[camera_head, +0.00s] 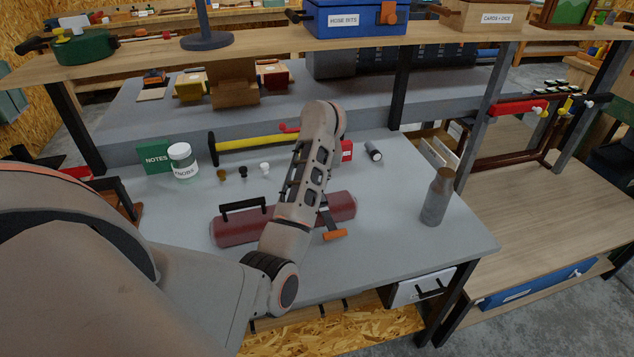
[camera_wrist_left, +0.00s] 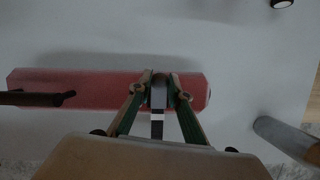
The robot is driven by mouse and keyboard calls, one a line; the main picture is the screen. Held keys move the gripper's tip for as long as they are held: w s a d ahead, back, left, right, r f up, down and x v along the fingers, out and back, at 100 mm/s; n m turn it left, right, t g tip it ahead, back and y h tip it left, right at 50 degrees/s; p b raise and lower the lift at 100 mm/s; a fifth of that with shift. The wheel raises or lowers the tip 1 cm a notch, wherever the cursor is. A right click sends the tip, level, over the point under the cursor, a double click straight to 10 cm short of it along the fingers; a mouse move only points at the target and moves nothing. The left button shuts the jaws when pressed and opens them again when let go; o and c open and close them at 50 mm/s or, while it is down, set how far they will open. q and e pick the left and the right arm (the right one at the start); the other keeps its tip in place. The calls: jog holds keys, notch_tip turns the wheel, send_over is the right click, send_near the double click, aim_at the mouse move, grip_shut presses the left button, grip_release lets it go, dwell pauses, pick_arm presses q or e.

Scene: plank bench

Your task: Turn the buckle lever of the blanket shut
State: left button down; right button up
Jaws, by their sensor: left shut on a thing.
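The rolled red blanket (camera_head: 238,231) lies on the grey bench with a black carry handle (camera_head: 244,205) near its left end. It also shows in the wrist view (camera_wrist_left: 105,92). Near its right end a dark strap (camera_head: 327,216) crosses it, with an orange piece (camera_head: 335,234) at the front side that looks like the lever's end. My left gripper (camera_wrist_left: 164,88) is over the strap, its fingers shut on a grey part, seemingly the buckle lever (camera_wrist_left: 157,97). In the head view my forearm hides the gripper. The lever's exact angle cannot be told. My right gripper is out of view.
A grey bottle (camera_head: 437,198) stands at the right. Behind the blanket are a knobs jar (camera_head: 182,163), small knobs (camera_head: 243,172), a yellow-handled tool (camera_head: 245,143) and a flashlight (camera_head: 373,151). A shelf (camera_head: 350,43) overhangs the back. Bench between blanket and bottle is clear.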

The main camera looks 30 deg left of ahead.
pick_arm(q)
jog(key=shift+f, duration=0.1)
jog(key=c, duration=1.8)
grip_release()
jog(key=shift+c, duration=0.2)
jog(key=v, duration=0.7)
jog(key=shift+r, duration=0.3)
jog(key=shift+s+d+f, duration=0.1)
jog(key=shift+s, duration=0.05)
